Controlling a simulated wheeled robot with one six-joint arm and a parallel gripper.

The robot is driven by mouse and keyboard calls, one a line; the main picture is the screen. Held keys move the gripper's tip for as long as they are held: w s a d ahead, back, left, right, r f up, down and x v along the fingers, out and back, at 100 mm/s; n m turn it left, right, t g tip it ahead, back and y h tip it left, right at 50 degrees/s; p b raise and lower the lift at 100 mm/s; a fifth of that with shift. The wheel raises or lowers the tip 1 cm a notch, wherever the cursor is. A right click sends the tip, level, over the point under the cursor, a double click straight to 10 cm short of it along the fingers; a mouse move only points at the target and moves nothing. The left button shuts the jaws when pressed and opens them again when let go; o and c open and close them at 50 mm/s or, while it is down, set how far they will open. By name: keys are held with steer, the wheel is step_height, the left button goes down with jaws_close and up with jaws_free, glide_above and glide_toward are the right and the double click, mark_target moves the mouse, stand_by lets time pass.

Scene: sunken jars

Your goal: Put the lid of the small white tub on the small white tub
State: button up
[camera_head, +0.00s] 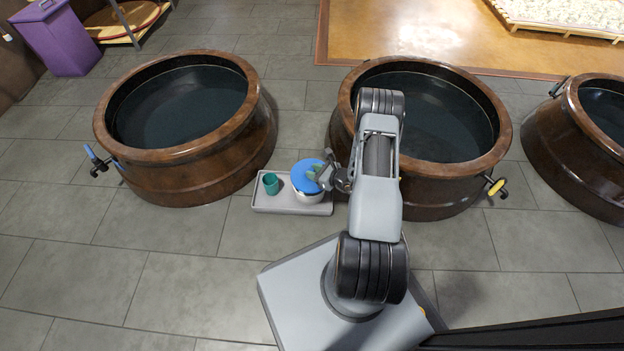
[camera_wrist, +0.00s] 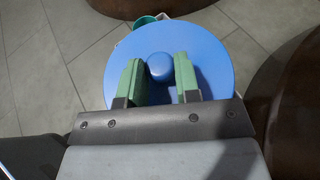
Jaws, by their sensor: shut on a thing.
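The small white tub (camera_head: 308,196) stands at the right part of a light grey tray on the floor. Its lid, a round blue disc (camera_head: 303,170) with a blue knob, is over the tub's top and hides its opening. I cannot tell whether the lid touches the rim. My gripper (camera_head: 320,176) reaches in from the right, shut on the lid by its knob. In the wrist view, the green fingers of my gripper (camera_wrist: 158,62) stand either side of the knob, and the blue lid (camera_wrist: 215,60) fills the middle, hiding the tub.
A teal cup (camera_head: 270,184) stands left of the tub on the grey tray (camera_head: 285,208). Large brown sunken jars rise close by: one at left (camera_head: 195,170), one behind my arm (camera_head: 450,180), one at far right (camera_head: 590,165). Open tiled floor lies in front at left.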

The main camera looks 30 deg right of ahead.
steer(key=w+f+b, duration=0.1)
steer(key=w+d+f, duration=0.1)
steer(key=f, duration=0.1)
steer(key=w+f+b, duration=0.1)
steer(key=w+f, duration=0.1)
steer(key=shift+d+f+b, duration=0.2)
steer(key=shift+f+b, duration=0.05)
steer(key=shift+b, duration=0.05)
steer(key=shift+w+f+b, duration=0.15)
steer(key=shift+f+b, duration=0.25)
steer(key=shift+f, duration=0.45)
steer(key=shift+w+f+b, duration=0.1)
steer(key=shift+f+b, duration=0.3)
steer(key=shift+f, duration=0.4)
steer(key=shift+f, duration=0.15)
steer(key=shift+f, duration=0.45)
steer(key=o, duration=0.9)
steer(key=shift+o, duration=0.2)
